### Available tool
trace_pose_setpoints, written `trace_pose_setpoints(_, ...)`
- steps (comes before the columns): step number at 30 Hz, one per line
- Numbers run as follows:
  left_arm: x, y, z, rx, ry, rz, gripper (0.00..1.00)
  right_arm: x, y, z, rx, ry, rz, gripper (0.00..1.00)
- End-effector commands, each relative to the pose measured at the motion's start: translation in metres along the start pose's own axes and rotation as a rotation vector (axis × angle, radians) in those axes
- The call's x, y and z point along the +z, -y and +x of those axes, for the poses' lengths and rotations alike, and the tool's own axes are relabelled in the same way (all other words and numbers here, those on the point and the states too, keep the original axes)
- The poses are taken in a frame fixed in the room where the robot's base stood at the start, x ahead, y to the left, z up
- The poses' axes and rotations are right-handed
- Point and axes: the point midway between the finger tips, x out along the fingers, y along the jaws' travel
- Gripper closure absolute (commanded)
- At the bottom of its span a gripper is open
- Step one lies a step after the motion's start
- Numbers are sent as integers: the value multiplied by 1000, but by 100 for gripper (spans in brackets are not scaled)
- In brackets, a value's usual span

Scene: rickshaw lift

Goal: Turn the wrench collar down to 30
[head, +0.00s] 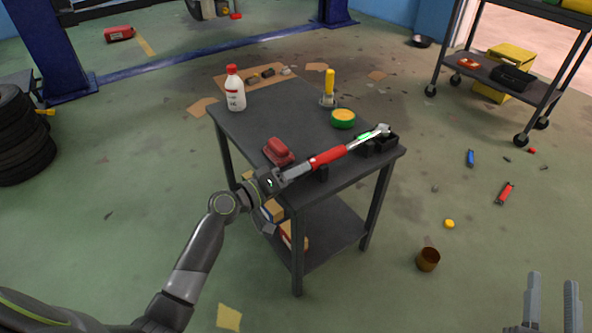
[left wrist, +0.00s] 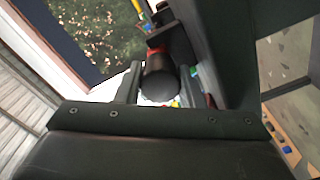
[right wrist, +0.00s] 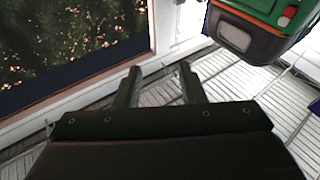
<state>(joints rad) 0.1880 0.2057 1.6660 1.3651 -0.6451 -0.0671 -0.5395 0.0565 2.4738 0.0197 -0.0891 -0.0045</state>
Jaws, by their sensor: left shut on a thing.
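The torque wrench (head: 328,157) lies along the front right edge of the dark cart top (head: 270,110). It has a red grip, a small green-lit part and a chrome head resting at a black holder (head: 380,146). My left gripper (head: 283,177) is at the wrench's near end and shut on its collar. In the left wrist view the dark round end of the collar (left wrist: 160,84) sits between the fingers. The scale value cannot be read. My right gripper (head: 550,302) is open and empty, low at the right; its fingers (right wrist: 160,88) stand apart in the right wrist view.
On the cart stand a white bottle with a red cap (head: 235,90), a red object (head: 278,152), a green and yellow tin (head: 343,118) and a yellow-handled tool (head: 329,85). A brown cup (head: 428,259) and scattered tools lie on the floor at right. Tires (head: 22,135) stand at left.

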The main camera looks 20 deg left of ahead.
Motion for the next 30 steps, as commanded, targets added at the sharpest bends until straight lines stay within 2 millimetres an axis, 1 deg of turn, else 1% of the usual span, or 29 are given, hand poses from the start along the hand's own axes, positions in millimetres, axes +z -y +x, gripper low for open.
trace_pose_setpoints(3,-1,0,0,-1,0,-49,88,15,0,-2,0,87,13,64)
trace_pose_setpoints(9,0,0,0,-1,2,-96,88,30,0,-6,-1,170,27,64)
trace_pose_setpoints(15,0,0,0,-1,2,-110,88,34,0,-7,-2,194,31,64)
trace_pose_setpoints(24,0,0,0,-1,3,-110,88,34,0,-7,-2,194,31,64)
trace_pose_setpoints(25,0,0,0,-1,3,-110,62,34,0,-7,-2,194,31,64)
trace_pose_setpoints(29,0,0,0,0,3,-109,44,34,0,-7,-2,194,30,64)
trace_pose_setpoints(30,0,0,0,0,3,-109,43,34,0,-7,-2,194,30,64)
